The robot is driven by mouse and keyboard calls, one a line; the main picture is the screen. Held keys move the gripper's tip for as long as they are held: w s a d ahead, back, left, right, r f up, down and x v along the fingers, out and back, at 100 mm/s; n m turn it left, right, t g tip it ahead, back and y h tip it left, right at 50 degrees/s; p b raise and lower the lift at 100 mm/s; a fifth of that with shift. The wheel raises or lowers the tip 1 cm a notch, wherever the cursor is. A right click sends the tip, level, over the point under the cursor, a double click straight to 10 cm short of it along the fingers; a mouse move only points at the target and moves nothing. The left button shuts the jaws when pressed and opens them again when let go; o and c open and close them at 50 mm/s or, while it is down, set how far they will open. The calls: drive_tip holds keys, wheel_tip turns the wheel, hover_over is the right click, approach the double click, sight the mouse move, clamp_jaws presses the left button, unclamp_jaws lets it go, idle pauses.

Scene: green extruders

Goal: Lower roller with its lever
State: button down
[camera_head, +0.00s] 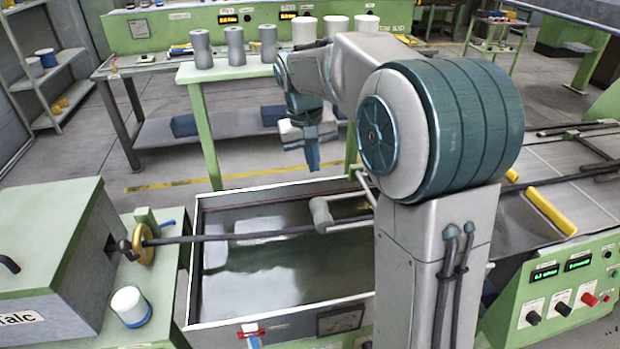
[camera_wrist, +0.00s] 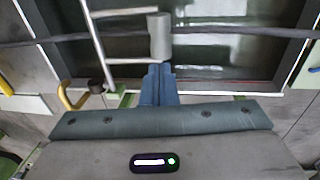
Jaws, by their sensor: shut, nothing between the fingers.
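The roller is a small grey cylinder (camera_head: 321,211) on a thin metal frame above the water trough (camera_head: 340,305), close to the dark strand (camera_head: 270,234). In the wrist view the roller (camera_wrist: 159,36) is just beyond my fingertips, with frame rods (camera_wrist: 100,50) on its left. A yellow curved handle (camera_wrist: 75,97) and a dark knob (camera_wrist: 96,86) show at lower left there; I cannot tell which is the roller's lever. My gripper (camera_head: 313,160) is shut and empty, its blue fingers pointing down over the trough's far side. My arm hides part of the frame in the head view.
A green table (camera_head: 260,70) with several cylinders is behind. A control panel (camera_head: 560,290) is at right. A red-handled valve (camera_head: 250,332) sits at the trough's near side.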

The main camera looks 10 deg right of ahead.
hover_over(317, 202)
drive_tip(key=a, duration=0.3)
drive_tip(key=shift+w+d+p, duration=0.1)
drive_tip(key=shift+d+p, duration=0.15)
drive_tip(key=shift+p, duration=0.1)
drive_tip(key=f+p, duration=0.1)
drive_tip(key=f, duration=0.3)
drive_tip(key=d+f, duration=0.1)
drive_tip(key=f, duration=0.4)
drive_tip(key=d+f+p, duration=0.1)
drive_tip(key=f, duration=0.4)
drive_tip(key=shift+d+p, duration=0.1)
drive_tip(key=shift+p, duration=0.25)
